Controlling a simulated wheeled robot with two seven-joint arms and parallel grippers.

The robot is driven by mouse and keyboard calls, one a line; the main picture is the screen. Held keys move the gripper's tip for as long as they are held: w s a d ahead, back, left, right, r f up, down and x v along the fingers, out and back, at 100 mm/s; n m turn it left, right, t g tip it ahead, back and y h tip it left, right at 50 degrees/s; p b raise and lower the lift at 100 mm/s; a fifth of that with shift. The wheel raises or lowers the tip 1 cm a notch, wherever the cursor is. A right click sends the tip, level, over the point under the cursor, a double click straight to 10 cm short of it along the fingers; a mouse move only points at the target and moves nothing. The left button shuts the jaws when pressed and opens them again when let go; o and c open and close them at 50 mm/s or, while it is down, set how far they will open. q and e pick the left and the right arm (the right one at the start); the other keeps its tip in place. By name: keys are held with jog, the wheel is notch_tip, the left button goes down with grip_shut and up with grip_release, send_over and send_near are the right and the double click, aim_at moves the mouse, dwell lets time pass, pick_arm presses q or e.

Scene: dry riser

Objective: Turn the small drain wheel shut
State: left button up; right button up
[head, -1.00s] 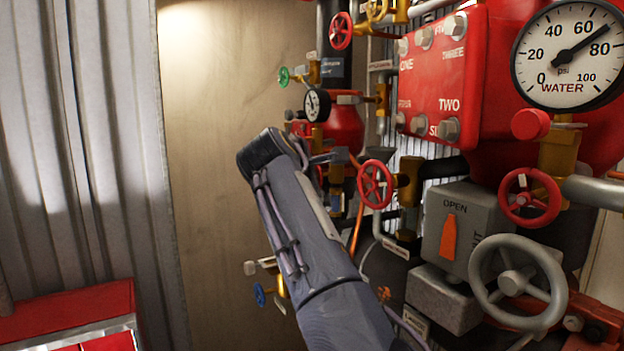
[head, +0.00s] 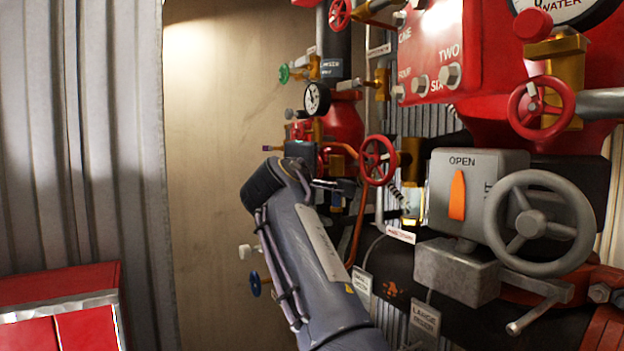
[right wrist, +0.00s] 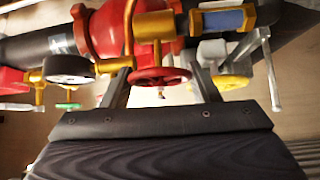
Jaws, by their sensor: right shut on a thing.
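In the right wrist view a small red wheel (right wrist: 158,80) with a brass stem sits between the fingers of my right gripper (right wrist: 161,88). The gripper is shut on this wheel. In the head view my right arm reaches up from the bottom toward the pipework, and the wheel in its grip is mostly hidden. A larger-looking red wheel (head: 377,160) on a brass valve stands just right of the gripper, apart from it. I cannot read a drain label on the held wheel. My left gripper is not in view.
A grey handwheel (head: 540,222) and a grey box marked OPEN (head: 475,190) stand at the right. Another red wheel (head: 541,108) is above them. A small gauge (head: 316,98), green wheel (head: 284,74) and blue wheel (head: 254,284) are near my arm. A red cabinet (head: 60,290) stands lower left.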

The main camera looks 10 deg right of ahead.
dwell(0.5)
jog(key=o, duration=0.7)
jog(key=b+v, duration=0.4)
jog(key=v, duration=0.3)
jog(key=shift+s+a+f, duration=0.15)
jog(key=shift+s+a, duration=0.05)
jog(key=shift+s, duration=0.15)
jog(key=shift+o, duration=0.4)
